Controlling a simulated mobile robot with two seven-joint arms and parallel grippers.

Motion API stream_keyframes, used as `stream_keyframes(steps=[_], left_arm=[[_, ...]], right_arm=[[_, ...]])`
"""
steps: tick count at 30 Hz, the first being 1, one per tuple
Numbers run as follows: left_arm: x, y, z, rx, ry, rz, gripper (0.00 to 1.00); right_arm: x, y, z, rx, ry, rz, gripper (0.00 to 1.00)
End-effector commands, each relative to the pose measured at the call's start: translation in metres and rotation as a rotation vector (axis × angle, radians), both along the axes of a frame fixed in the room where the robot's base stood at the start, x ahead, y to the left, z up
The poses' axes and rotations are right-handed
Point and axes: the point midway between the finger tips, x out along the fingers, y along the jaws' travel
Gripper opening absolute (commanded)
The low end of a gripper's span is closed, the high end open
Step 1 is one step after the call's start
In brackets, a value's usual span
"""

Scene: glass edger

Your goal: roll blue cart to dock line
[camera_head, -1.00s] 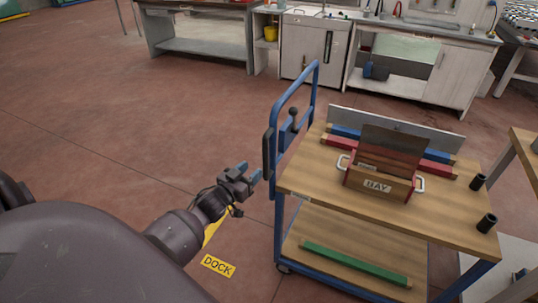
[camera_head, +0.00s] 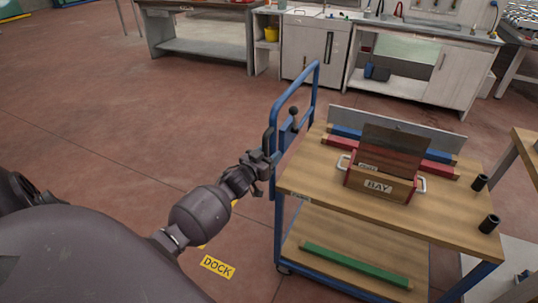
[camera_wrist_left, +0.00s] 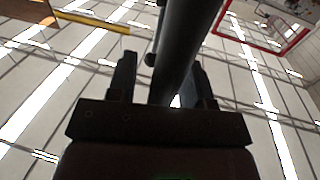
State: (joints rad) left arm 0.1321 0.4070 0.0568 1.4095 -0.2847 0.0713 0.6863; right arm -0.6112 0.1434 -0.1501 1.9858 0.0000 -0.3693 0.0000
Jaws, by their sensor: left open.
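The blue cart (camera_head: 385,211) has wooden shelves and a blue push handle (camera_head: 315,88) at its left end. A lever with a dark knob (camera_head: 294,113) stands beside the handle. My left gripper (camera_head: 270,160) is open at the near upright of the handle. In the left wrist view a dark bar (camera_wrist_left: 180,55) runs between the two open fingers (camera_wrist_left: 162,85); whether they touch it I cannot tell. A yellow DOCK label (camera_head: 217,266) lies on the floor left of the cart, and my arm partly covers the yellow line near it. My right gripper is not in view.
A wooden box marked BAY (camera_head: 377,187), red and blue bars and black cups (camera_head: 488,224) sit on the cart top. A green bar (camera_head: 355,264) lies on its lower shelf. Another table (camera_head: 525,148) stands close at right. The floor at left is open.

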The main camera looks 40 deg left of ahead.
Motion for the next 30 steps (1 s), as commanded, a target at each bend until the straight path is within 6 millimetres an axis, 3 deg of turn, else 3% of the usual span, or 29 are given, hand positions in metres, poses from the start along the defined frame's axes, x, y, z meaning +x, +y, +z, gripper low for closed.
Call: stream_keyframes(steps=[3,12,23,30], left_arm=[[0.000,0.000,0.000,0.000,0.000,0.000,0.45],[0.000,0.000,0.000,0.000,0.000,0.000,0.00],[-0.002,0.004,0.000,0.001,0.001,0.001,0.00],[-0.007,0.030,-0.001,0.004,0.003,0.005,0.00]], right_arm=[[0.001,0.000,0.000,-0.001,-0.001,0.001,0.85],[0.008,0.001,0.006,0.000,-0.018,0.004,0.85],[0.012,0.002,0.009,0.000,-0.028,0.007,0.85],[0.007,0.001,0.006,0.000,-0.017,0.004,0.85]])
